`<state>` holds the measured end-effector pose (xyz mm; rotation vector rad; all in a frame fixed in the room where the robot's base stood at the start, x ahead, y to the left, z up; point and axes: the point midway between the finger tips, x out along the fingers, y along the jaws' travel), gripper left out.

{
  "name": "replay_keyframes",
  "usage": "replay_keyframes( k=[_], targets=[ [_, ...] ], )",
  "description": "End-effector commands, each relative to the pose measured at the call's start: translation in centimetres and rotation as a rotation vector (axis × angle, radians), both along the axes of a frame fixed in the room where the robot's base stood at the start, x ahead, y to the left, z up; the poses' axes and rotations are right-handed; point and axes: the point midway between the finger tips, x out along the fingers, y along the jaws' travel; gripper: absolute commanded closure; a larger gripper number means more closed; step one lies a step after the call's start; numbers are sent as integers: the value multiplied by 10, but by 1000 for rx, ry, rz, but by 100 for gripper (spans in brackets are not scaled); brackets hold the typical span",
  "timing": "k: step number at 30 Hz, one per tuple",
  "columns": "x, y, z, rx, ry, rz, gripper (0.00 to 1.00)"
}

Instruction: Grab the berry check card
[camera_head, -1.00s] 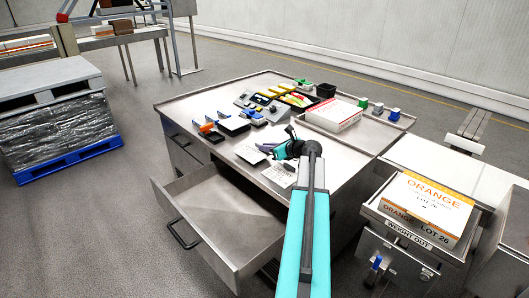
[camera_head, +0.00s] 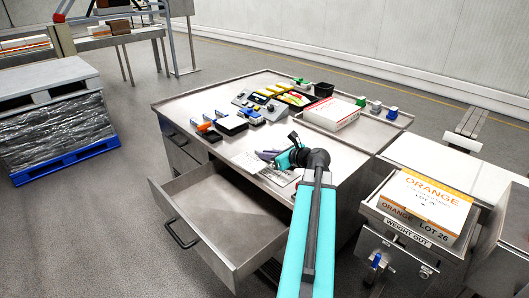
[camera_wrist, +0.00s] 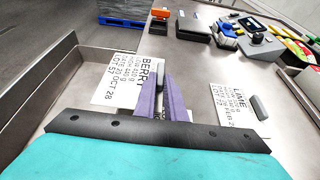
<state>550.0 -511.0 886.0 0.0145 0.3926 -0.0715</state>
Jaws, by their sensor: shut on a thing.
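The berry check card (camera_wrist: 124,80) is a white card with black print reading BERRY. In the wrist view it lies left of and under the purple fingers of my gripper (camera_wrist: 160,98).
A LIME card (camera_wrist: 234,104) with a grey tab lies to the right in the wrist view. An open, empty drawer (camera_head: 222,205) juts out below the table edge.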

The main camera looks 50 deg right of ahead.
Motion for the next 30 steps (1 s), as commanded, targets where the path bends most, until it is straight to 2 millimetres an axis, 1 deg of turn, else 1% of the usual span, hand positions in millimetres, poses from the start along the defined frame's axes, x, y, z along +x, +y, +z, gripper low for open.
replay_keyframes(
  k=[1, 9, 10, 16, 30],
  targets=[
    [-6, 6, 0, 0, 0, -1, 100],
    [-25, 25, 3, 0, 0, 0, 100],
    [-24, 23, 0, -1, -1, 0, 100],
    [-24, 22, 0, -2, -4, 2, 100],
    [-30, 27, 1, -2, -5, 6, 100]
  ],
)
